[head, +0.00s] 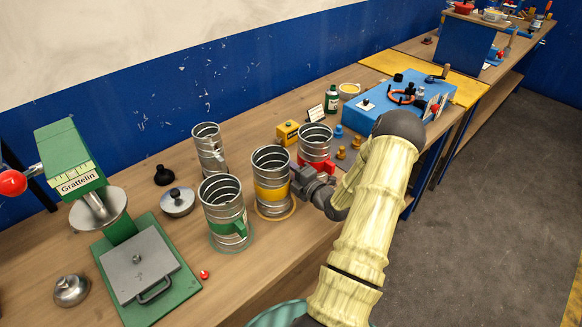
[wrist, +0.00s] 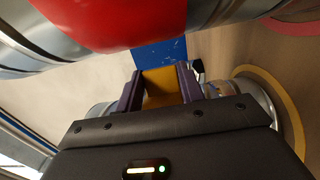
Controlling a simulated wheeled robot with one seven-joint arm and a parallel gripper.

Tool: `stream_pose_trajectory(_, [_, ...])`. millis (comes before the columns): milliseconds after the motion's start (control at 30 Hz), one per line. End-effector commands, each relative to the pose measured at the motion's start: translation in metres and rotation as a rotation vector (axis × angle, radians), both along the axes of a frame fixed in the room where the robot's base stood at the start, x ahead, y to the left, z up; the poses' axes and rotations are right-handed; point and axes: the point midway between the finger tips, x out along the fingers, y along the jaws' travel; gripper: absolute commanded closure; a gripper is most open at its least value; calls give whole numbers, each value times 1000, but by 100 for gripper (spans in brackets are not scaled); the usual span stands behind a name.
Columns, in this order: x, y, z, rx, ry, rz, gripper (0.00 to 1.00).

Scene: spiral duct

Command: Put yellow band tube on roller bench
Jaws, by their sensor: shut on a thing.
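The yellow band tube (head: 271,191) is a ribbed metal cylinder, upright at a yellow ring (head: 291,211) on the wooden bench in the head view. My gripper (head: 302,180) reaches it from the right and is shut on it at band height. In the wrist view the yellow band (wrist: 160,92) shows between the jaws of my gripper (wrist: 162,84). The yellow ring (wrist: 291,118) shows there at the right, by the tube's lower end. I cannot tell whether the tube is lifted. I cannot make out a roller bench for certain.
A red band tube (head: 316,143) stands close behind my gripper; its band (wrist: 115,20) fills the wrist view's top. A green band tube (head: 222,205) and a plain tube (head: 208,150) stand left.

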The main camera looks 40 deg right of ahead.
Motion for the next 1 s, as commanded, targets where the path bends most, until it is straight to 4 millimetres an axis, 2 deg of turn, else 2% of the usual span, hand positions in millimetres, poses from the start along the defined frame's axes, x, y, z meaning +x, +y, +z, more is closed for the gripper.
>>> stream_pose_trajectory(300, [-3,-7,-3,-1,-1,-13,95])
stream_pose_trajectory(333, [-4,-7,-2,-1,0,-13,58])
stream_pose_trajectory(433, [-4,-7,-2,0,1,-14,40])
stream_pose_trajectory(833, [-2,-4,2,0,1,-7,40])
stream_pose_trajectory(1000, [-21,0,-3,-2,2,2,40])
